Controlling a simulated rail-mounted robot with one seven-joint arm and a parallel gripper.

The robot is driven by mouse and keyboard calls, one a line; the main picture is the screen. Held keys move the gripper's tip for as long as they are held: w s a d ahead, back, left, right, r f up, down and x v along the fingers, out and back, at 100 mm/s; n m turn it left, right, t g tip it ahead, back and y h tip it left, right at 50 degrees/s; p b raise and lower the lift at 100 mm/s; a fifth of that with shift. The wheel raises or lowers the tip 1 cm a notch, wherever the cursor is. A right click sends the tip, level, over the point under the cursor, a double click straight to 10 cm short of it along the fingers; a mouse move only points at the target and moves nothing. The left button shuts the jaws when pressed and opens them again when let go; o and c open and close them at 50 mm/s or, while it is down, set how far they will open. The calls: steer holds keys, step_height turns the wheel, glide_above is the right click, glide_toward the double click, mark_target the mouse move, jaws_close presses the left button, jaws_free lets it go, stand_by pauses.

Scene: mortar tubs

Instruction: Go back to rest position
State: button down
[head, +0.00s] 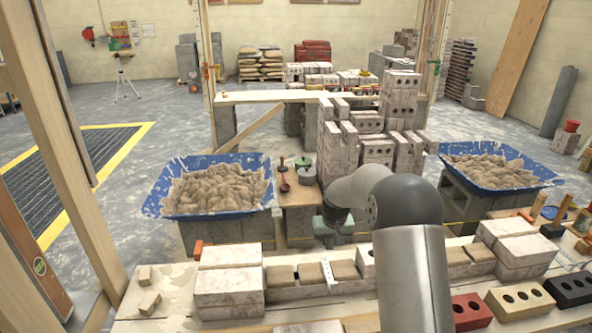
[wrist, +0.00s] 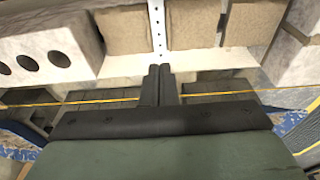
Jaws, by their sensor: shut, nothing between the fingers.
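My gripper (head: 334,226) is in the middle of the head view, past the far side of the brick-laden bench. My own arm comes up from the lower right and hides part of it. In the wrist view its two dark fingers (wrist: 158,85) are together, with nothing between them. They point toward the bench edge, by the foot of a white perforated strip (wrist: 157,25). That strip also shows in the head view (head: 328,274), among the small bricks.
Blue mortar tubs stand at left (head: 160,203) and right (head: 540,180) on blocks. Between them a small wooden table (head: 299,196) holds pots. A tall brick stack (head: 378,152) rises behind my arm. Large bricks (head: 229,281) and holed bricks (head: 521,301) lie on the bench. A wooden post stands at left.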

steer(key=s+r, duration=0.9)
steer(key=s, duration=0.2)
steer(key=s+a+r+g+p, duration=0.1)
steer(key=s+r, duration=0.2)
steer(key=s, duration=2.7)
steer(key=shift+s+g, duration=0.3)
steer(key=shift+g, duration=0.1)
